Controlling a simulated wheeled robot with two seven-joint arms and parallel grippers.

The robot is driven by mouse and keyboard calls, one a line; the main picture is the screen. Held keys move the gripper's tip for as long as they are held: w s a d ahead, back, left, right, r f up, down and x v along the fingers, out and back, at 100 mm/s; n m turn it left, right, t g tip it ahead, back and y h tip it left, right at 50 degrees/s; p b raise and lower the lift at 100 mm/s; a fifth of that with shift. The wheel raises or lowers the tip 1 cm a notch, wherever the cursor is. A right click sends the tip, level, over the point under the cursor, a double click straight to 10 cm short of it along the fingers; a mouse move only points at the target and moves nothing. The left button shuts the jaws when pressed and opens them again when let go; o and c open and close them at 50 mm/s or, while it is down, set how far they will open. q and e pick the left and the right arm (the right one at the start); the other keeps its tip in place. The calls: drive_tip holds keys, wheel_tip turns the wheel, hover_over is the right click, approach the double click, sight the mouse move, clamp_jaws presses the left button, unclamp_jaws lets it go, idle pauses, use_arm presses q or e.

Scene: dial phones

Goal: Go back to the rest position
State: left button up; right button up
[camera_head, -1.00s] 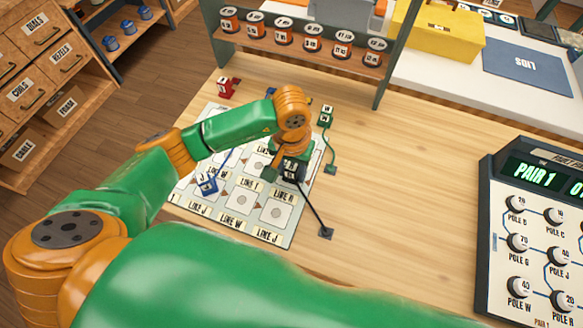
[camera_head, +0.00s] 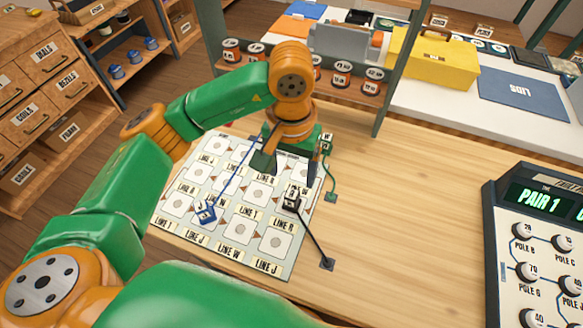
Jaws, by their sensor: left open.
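My left gripper (camera_head: 291,160) is open and empty above the upper right part of the line board, its dark fingers pointing down. The line board (camera_head: 226,238) is a pale sheet with labelled squares on the wooden table. A black plug (camera_head: 291,200) sits on the board at its right side, below and apart from the gripper, with a black cord running to a small base. A blue plug (camera_head: 206,213) with a blue cord sits at the board's lower left. A green plug (camera_head: 326,142) stands just right of the gripper. My right gripper is not in view.
A dark panel (camera_head: 541,245) reading PAIR 1 with several dials stands at the right. A shelf of orange jars (camera_head: 372,86) stands behind my arm. A yellow toolbox (camera_head: 433,58) is at the back. Drawers (camera_head: 37,123) stand left. The table's middle right is clear.

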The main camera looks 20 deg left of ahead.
use_arm(q)
drive_tip(key=shift+r, duration=0.45)
